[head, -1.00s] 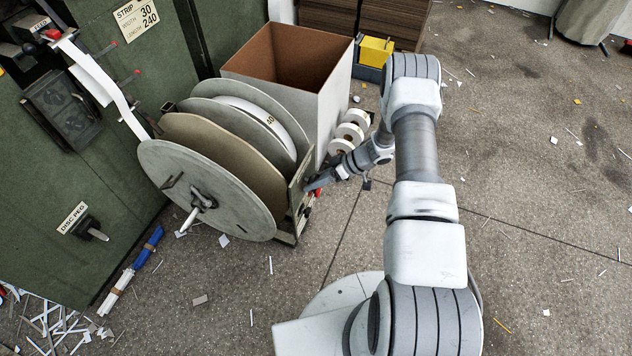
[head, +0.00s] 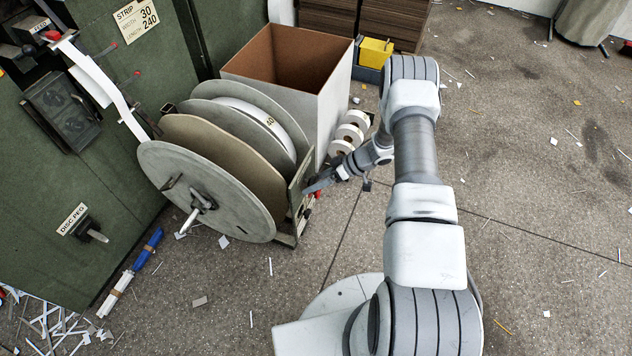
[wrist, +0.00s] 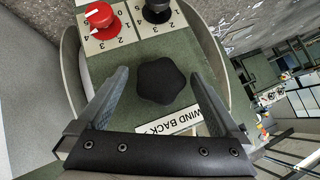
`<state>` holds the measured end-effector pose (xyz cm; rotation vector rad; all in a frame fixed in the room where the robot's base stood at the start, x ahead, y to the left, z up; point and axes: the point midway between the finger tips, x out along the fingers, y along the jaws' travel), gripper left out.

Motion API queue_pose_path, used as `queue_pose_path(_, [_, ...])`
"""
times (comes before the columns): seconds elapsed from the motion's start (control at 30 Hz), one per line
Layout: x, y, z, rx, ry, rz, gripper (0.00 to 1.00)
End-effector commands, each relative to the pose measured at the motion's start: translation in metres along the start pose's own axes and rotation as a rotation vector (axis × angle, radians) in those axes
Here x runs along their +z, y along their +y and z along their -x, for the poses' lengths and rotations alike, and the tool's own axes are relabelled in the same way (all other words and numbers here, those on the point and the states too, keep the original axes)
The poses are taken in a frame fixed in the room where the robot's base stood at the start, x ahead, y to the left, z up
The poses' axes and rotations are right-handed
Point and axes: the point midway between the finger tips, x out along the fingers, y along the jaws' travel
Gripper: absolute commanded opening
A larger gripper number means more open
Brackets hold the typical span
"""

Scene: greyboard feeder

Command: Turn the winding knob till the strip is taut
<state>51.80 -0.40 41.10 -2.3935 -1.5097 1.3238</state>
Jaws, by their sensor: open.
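A black lobed knob (wrist: 161,81) sits on a green panel in the wrist view, above a white label (wrist: 172,123) reading "WIND BACK". My gripper (wrist: 160,78) is open, with one finger on each side of this knob. Gaps show between the knob and both fingers. In the head view my gripper (head: 314,186) is at the right side of the reel stand, and the black knob cannot be made out. The white strip (head: 118,98) runs down from the green machine towards the large grey reel (head: 215,165) and looks slightly bowed.
A red knob (wrist: 101,15) and another black knob (wrist: 157,8) with number scales are on the same panel, beyond the fingertips. A tall open box (head: 335,105) stands behind the reel. White rolls (head: 350,133) lie beside it. The floor at right is mostly clear.

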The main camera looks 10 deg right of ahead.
Motion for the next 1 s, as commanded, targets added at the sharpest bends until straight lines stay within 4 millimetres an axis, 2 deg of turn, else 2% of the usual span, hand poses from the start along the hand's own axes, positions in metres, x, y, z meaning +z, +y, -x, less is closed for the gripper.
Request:
queue_pose_path(0.17, [-0.002,0.000,0.025,0.004,0.000,0.000,1.00])
queue_pose_path(0.5, [-0.003,-0.001,0.108,0.004,-0.001,0.000,1.00])
queue_pose_path(0.7, [-0.002,-0.001,0.148,0.003,-0.001,-0.001,1.00])
queue_pose_path(0.83, [-0.001,0.000,0.164,0.002,-0.001,-0.001,1.00])
queue_pose_path(1.0, [0.000,0.000,0.173,0.001,0.000,-0.001,1.00])
